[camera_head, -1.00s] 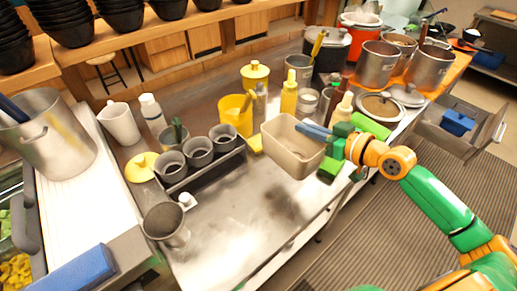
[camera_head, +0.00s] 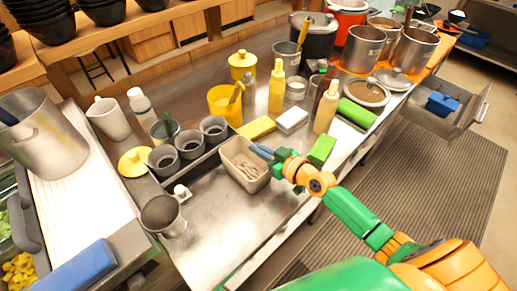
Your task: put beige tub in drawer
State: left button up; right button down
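The beige tub (camera_head: 232,157) is at the middle of the steel counter, just right of the dark caddy of grey cups; pale contents show inside it. My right gripper (camera_head: 262,153) reaches in from the right, with its blue fingers at the tub's right rim, and appears shut on that rim. I cannot tell whether the tub's base touches the counter. An open drawer (camera_head: 463,121) juts out at the right, with a blue container (camera_head: 441,104) inside. My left gripper is not in view.
A yellow block (camera_head: 256,128), a white box (camera_head: 292,120), bottles and a green block (camera_head: 357,113) lie behind and right of the tub. Large steel pots (camera_head: 362,48) stand at the back right.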

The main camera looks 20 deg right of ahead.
jog(key=shift+f, duration=0.15)
jog(key=c, duration=1.1)
grip_release()
